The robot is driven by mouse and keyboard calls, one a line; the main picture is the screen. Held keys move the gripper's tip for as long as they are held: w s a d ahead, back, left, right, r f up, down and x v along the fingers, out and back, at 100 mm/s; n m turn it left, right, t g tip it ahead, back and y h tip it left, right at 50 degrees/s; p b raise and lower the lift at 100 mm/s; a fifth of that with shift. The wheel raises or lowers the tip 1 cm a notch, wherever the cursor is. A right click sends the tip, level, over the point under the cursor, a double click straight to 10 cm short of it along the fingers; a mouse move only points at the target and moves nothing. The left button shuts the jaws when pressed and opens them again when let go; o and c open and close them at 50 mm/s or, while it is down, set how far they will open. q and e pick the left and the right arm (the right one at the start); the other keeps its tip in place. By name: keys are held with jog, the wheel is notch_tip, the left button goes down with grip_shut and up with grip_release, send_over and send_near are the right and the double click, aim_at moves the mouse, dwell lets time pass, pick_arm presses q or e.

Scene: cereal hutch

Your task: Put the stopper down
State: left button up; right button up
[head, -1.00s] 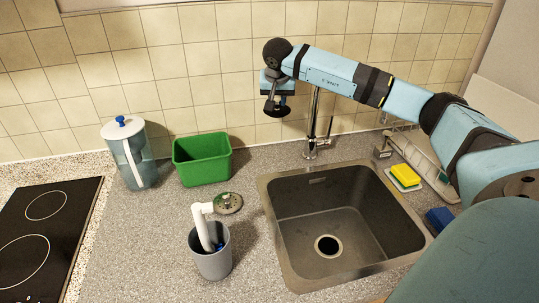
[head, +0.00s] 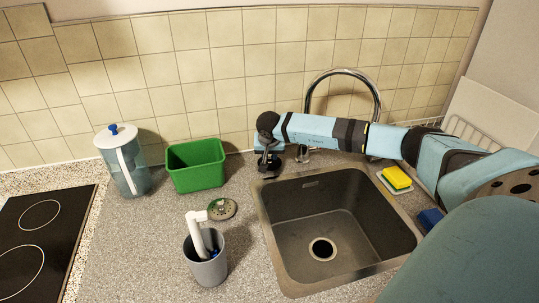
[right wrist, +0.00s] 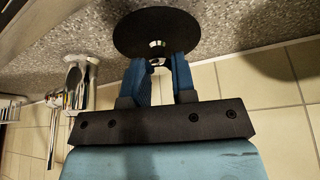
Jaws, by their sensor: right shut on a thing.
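The stopper (right wrist: 150,25) is a round black disc with a small light knob at its centre. My right gripper (right wrist: 157,65) is shut on this knob between its two blue fingers. In the head view my right gripper (head: 268,168) is low over the counter, just behind the sink's back left corner, left of the tap. The stopper is dark and hard to make out there. It is at or close above the counter; I cannot tell whether it touches. My left gripper is not in view.
The sink (head: 335,235) is empty, with an open drain. The tap (head: 342,73) stands behind it. A green bin (head: 197,172), a water jug (head: 125,165), a grey cup (head: 207,268) and a round drain strainer (head: 222,209) stand to the left. A yellow sponge (head: 397,177) is right.

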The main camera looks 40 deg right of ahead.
jog(key=shift+f, duration=0.35)
jog(key=shift+f, duration=0.2)
jog(key=o, duration=0.9)
jog(key=shift+r, duration=0.15)
